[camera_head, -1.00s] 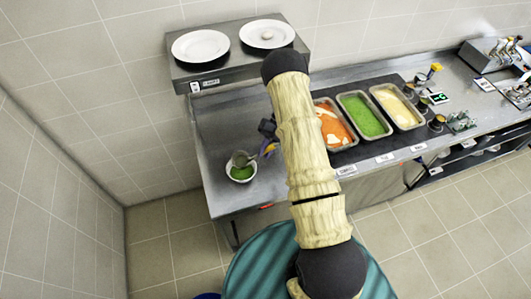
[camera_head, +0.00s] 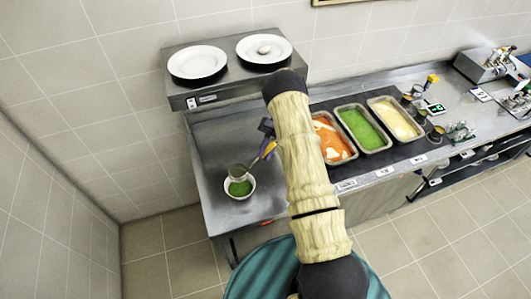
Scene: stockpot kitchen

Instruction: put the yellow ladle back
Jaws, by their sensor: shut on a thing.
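The yellow ladle (camera_head: 268,151) shows a yellow and purple handle and a grey cup (camera_head: 237,171). Its cup is at the far rim of a small white bowl (camera_head: 251,194) holding green food; I cannot tell whether they touch. My gripper (camera_head: 267,132) is at the upper end of the handle and is shut on it. My own arm hides part of the gripper and the counter behind it.
Pans of orange (camera_head: 334,137), green (camera_head: 363,130) and cream (camera_head: 395,118) food sit in the counter (camera_head: 215,150) right of my arm. A raised shelf (camera_head: 225,80) holds two white plates. Small containers and equipment stand farther right.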

